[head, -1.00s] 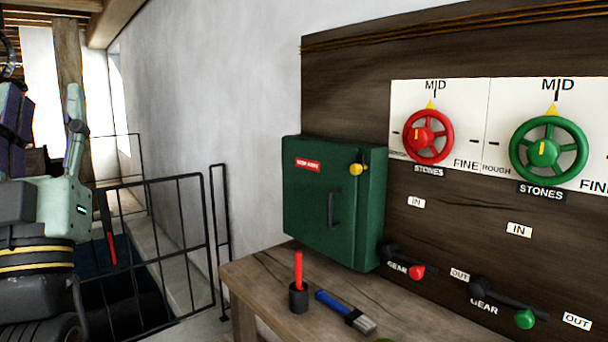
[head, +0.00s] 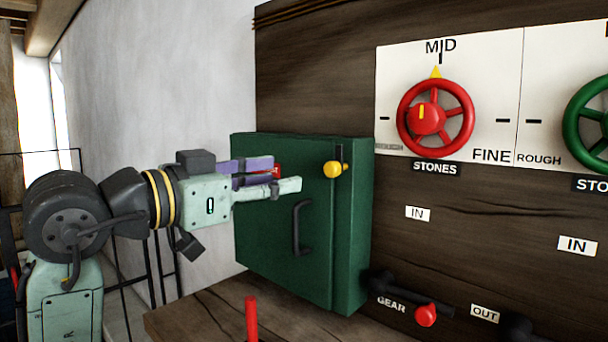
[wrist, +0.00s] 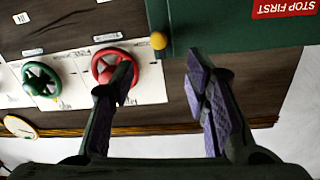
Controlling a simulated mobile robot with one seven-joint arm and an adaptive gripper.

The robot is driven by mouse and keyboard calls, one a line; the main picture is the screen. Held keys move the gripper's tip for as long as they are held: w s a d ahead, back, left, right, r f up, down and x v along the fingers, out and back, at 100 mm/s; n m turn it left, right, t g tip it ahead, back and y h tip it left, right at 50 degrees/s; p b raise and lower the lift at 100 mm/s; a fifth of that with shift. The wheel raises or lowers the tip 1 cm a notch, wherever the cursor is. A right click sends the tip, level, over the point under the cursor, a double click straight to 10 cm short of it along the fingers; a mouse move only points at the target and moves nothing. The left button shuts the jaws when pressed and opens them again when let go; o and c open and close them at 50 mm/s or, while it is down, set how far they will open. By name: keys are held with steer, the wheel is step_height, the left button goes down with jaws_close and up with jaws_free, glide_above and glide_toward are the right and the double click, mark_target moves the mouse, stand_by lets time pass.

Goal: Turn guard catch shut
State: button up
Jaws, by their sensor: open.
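The guard is a green box (head: 265,235) with a black handle on its front, fixed to the dark wooden panel; its door looks closed. The catch (head: 334,169) has a yellow knob on a short dark bar, pointing upright at the door's upper right edge. The yellow knob also shows in the wrist view (wrist: 158,41), at the box's edge. My gripper (head: 288,174) is in front of the box, left of the catch, its fingers pointing right. In the wrist view my gripper (wrist: 160,75) is open and empty, the knob beyond and between its fingertips.
A red handwheel (head: 436,118) and a green handwheel (head: 590,112) sit on white plates to the right. A red-knobbed gear lever (head: 425,315) is below. A wooden bench (head: 190,310) with a red upright stick (head: 251,318) stands under the box.

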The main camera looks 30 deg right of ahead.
mark_target(329, 169)
steer(key=p+x, duration=0.2)
steer(key=x, duration=0.8)
steer(key=shift+d, duration=0.3)
steer(key=shift+c, duration=0.2)
jaws_close()
